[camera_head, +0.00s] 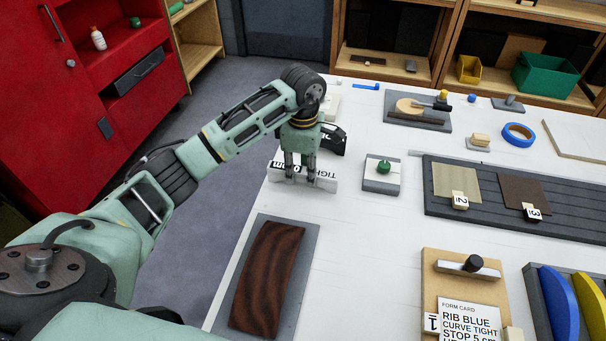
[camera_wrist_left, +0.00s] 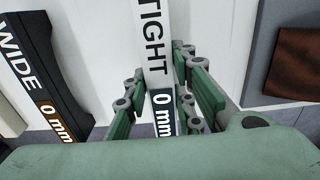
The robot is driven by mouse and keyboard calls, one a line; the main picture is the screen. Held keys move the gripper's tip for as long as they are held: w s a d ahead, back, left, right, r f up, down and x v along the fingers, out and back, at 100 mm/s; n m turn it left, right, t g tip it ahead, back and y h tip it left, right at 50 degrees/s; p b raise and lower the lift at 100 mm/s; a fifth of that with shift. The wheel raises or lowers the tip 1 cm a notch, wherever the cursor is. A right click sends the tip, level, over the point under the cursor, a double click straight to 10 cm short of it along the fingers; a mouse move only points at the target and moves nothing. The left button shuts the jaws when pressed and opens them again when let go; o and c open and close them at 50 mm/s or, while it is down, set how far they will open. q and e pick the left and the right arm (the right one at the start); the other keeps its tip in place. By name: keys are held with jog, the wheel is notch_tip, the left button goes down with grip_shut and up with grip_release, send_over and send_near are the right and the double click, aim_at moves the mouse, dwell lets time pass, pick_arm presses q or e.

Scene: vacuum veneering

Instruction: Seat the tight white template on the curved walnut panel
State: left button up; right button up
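The white template (camera_head: 318,180), marked TIGHT and 0 mm, stands on the white table near its left edge. It also shows in the left wrist view (camera_wrist_left: 153,45), running between the fingers. My left gripper (camera_head: 300,178) points down over it, with one finger on each side. The fingers look open, with small gaps to the template. The curved walnut panel (camera_head: 266,275) lies on a grey board (camera_head: 304,262) nearer to me, with nothing on it. Part of it shows at the right of the left wrist view (camera_wrist_left: 298,65). My right gripper is not in view.
A black template (camera_wrist_left: 40,75) marked WIDE stands beside the white one. A grey block with a green knob (camera_head: 383,168) stands to the right. A form card (camera_head: 468,318) and blue and yellow ribs (camera_head: 558,300) lie front right. Table between template and panel is clear.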

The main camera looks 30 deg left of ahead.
pick_arm(q)
grip_shut()
jog(key=shift+r, duration=0.1)
